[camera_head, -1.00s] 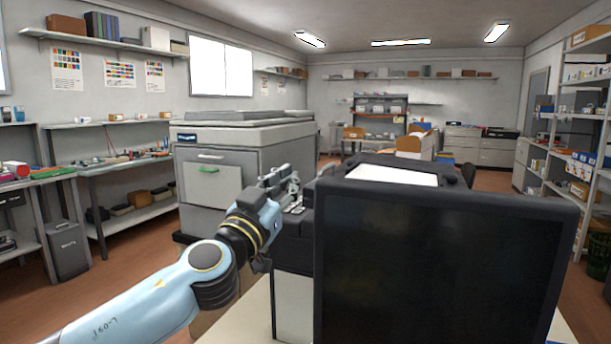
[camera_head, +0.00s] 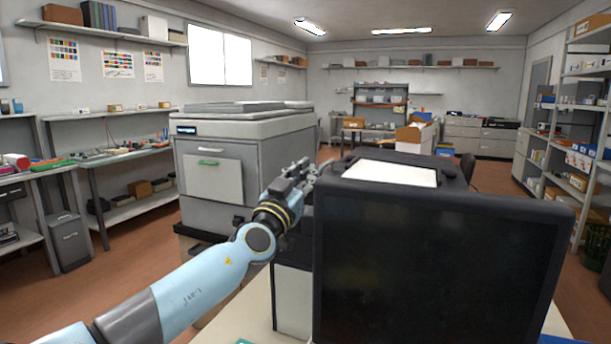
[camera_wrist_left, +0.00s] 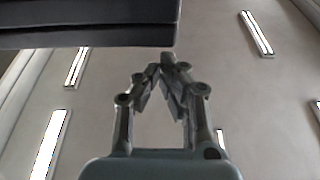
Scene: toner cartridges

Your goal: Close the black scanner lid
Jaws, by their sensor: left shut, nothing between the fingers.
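The black scanner lid (camera_head: 435,275) stands raised, close to upright, as a large dark panel at the lower right of the head view. Behind its top edge shows the black scanner body (camera_head: 452,172) with a pale flat surface (camera_head: 390,173). My left gripper (camera_head: 308,169) is shut and empty, beside the lid's upper left corner. I cannot tell from the head view whether it touches the lid. In the left wrist view the shut fingers (camera_wrist_left: 165,68) point up, near a dark slab edge (camera_wrist_left: 90,30) that looks like the lid. My right gripper is out of view.
A large grey copier (camera_head: 245,150) stands left of the scanner. A pale table top (camera_head: 250,315) shows below my left arm. A workbench (camera_head: 125,160) is along the left wall and shelving (camera_head: 580,130) is at the right. The floor between is mostly clear.

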